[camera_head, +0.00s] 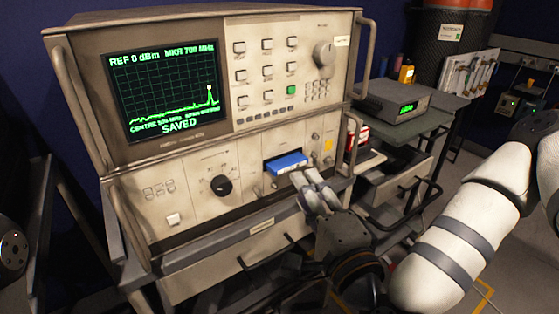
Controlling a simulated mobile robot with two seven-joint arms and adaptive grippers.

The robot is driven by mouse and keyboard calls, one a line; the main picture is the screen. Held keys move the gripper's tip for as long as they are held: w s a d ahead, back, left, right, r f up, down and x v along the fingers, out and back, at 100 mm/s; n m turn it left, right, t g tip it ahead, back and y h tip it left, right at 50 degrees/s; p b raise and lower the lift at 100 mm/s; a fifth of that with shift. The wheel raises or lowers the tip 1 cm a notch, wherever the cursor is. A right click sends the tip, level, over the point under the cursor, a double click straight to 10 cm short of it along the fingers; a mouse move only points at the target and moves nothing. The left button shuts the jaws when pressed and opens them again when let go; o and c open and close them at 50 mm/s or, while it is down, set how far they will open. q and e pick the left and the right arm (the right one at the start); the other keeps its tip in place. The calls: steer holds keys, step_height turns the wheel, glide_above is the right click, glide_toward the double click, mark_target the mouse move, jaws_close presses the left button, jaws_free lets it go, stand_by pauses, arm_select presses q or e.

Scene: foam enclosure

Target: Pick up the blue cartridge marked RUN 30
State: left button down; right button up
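A blue cartridge (286,162) sticks out of a slot in the lower front panel of a large beige instrument (200,165). Any marking on the cartridge is too small to read. My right gripper (306,179) is just below and to the right of the cartridge, its pale fingers pointing up towards it. The fingertips lie close to the cartridge's lower right edge. I cannot tell whether they touch it or how far apart they are. My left gripper is not in view.
The instrument's screen (168,80) reads SAVED. A drawer front (240,250) is below the panel. To the right, a smaller device with a green display (392,103) stands on a bench, with a red-and-white box (357,137) nearby. A metal handle (352,145) stands right of the cartridge.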

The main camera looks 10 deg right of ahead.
mark_target(290, 169)
steer(key=w, duration=0.8)
steer(key=shift+w+a, duration=0.1)
steer(key=shift+a, duration=0.25)
jaws_close()
